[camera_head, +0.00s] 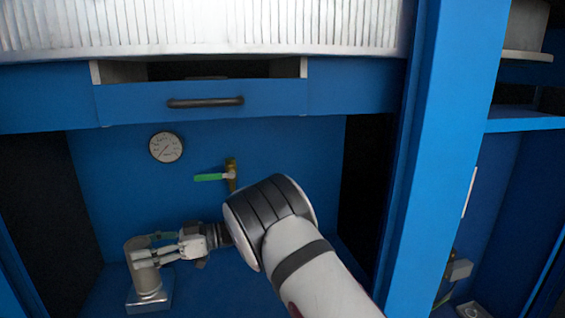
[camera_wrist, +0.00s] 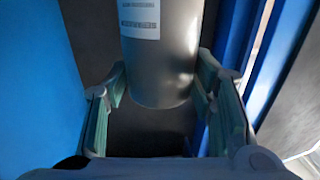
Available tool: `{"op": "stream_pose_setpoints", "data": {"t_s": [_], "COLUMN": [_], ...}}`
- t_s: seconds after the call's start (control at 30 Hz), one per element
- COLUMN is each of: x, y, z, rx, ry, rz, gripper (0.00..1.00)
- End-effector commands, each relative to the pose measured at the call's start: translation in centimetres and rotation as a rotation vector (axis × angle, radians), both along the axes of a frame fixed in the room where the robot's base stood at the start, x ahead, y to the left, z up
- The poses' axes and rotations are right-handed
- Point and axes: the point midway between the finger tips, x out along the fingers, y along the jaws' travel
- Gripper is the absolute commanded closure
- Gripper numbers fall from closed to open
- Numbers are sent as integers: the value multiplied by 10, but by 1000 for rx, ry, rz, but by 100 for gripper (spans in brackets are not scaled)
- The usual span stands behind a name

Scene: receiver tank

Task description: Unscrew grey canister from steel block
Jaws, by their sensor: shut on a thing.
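The grey canister (camera_head: 146,280) stands upright on the steel block (camera_head: 150,303) at the lower left in the head view. My gripper (camera_head: 155,249) reaches in from the right with its fingers around the canister's upper part and is shut on it. In the wrist view the canister (camera_wrist: 160,65) fills the top middle, with a white printed label on its side. The fingers of my gripper (camera_wrist: 161,82) lie on both sides of it. The joint between canister and block is small and hard to make out.
A blue back wall carries a round gauge (camera_head: 166,147) and a valve with a green handle (camera_head: 209,177) above my gripper. A blue drawer with a dark handle (camera_head: 205,102) hangs above. A blue post (camera_head: 440,150) stands to the right. Dark side openings flank the bay.

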Motion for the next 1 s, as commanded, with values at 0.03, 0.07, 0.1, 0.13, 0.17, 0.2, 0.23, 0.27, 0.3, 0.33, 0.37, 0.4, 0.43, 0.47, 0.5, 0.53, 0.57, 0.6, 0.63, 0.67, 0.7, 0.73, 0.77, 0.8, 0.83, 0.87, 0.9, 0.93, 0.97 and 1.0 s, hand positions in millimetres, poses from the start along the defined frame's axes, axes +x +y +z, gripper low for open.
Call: {"op": "stream_pose_setpoints", "data": {"t_s": [0.03,0.07,0.1,0.13,0.17,0.2,0.23,0.27,0.3,0.33,0.37,0.4,0.43,0.47,0.5,0.53,0.57,0.6,0.63,0.67,0.7,0.73,0.77,0.8,0.83,0.87,0.9,0.93,0.97,1.0], "x": [3,2,2,2,3,2,2,2,2,1,1,1,1,1,1,1,1,1,1,1,1,1,1,1,1,1,1,1,0,-1], "y": [1,2,3,3,3,3,3,3,3,3,3,3,3,3,3,3,3,3,3,3,3,3,3,3,3,3,3,3,3,2], "z": [1,0,1,1,1,2,2,2,2,2,2,2,2,2,2,2,2,2,2,2,1,1,1,0,0,0,1,1,2,2], "rx": [5,5,7,6,5,5,5,3,3,3,3,3,3,3,3,3,3,2,2,2,2,2,1,-1,-1,-1,1,1,1,1], "ry": [-3,-2,-3,-1,-1,0,0,0,1,1,1,1,0,0,0,0,0,0,0,0,0,0,-1,1,1,1,1,3,3,4], "rz": [49,78,107,125,138,150,156,158,159,158,157,157,157,157,156,156,156,156,156,156,156,156,156,155,153,147,132,116,96,68], "gripper": [100,100,100,100,100,100,100,100,100,100,100,100,100,43,34,27,26,26,26,26,26,26,26,26,26,26,26,26,26,26]}}
